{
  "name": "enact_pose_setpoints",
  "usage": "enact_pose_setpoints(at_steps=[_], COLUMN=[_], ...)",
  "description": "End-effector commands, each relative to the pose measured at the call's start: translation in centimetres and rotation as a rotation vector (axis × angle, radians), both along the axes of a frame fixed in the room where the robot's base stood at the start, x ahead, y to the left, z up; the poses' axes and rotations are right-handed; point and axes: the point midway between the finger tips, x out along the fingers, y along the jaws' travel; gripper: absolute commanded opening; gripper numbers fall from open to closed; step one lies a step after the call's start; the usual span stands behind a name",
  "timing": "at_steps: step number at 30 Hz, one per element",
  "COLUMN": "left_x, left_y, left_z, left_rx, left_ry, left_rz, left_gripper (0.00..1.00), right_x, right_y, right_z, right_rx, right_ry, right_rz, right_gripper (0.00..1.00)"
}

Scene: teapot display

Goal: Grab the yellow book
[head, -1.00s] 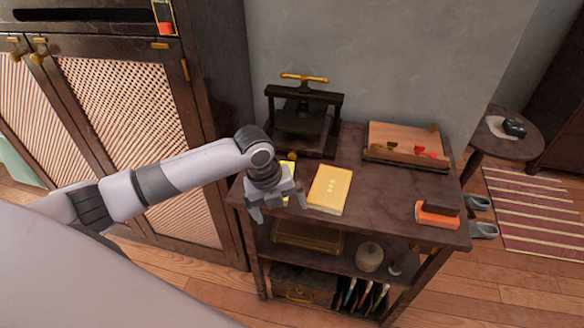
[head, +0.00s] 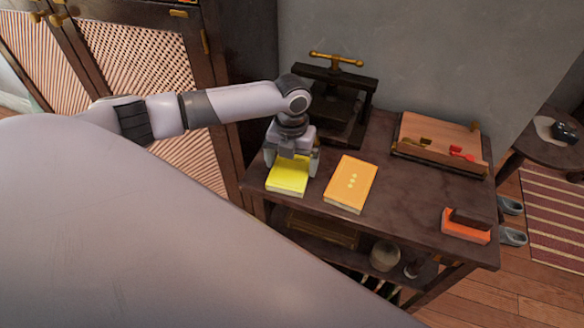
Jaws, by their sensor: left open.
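The yellow book (head: 288,176) lies flat on the dark wooden table (head: 405,205), near its left front edge. My left gripper (head: 292,165) is open and over the far part of the yellow book, with one finger toward each side of it. The gripper hides the book's far end. I cannot tell whether the fingers touch the book. An orange-yellow book (head: 351,184) with small pale marks lies just right of it, apart from the gripper. My right gripper is not in view.
A black press (head: 340,100) with a brass handle stands behind the books. A wooden board (head: 440,140) with small red and brass parts lies at the back right. An orange block (head: 465,230) with a dark top sits at the front right. The table's middle is clear.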

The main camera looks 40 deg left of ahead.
Motion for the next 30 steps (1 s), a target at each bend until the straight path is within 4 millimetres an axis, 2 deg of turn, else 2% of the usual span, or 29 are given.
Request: enact_pose_setpoints(at_steps=[8,9,11,12,13,23,26,30], left_x=[0.0,0.0,0.0,0.0,0.0,0.1,0.1,0.2], left_y=[0.0,0.0,0.0,0.0,0.0,0.0,0.0,0.0], left_z=[-0.5,-0.5,-0.5,-0.5,-0.5,-0.2,0.5,2.3], left_rx=[0.001,0.001,0.001,0.001,0.001,-0.001,-0.001,0.0], left_ry=[-0.002,-0.002,-0.002,-0.002,-0.002,-0.003,-0.004,-0.006], left_rz=[0.0,0.0,0.0,0.0,0.0,0.001,0.001,0.001], left_gripper=[1.0,0.94,0.74,0.61,0.58,0.58,0.58,0.58], right_x=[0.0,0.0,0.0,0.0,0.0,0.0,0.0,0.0], right_y=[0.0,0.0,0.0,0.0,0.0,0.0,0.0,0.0], right_z=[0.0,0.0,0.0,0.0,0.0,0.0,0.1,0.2], right_rx=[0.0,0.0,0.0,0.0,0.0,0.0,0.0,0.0], right_ry=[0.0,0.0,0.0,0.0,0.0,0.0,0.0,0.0], right_rz=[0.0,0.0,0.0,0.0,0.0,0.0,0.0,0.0], right_gripper=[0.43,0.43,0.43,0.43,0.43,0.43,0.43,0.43])
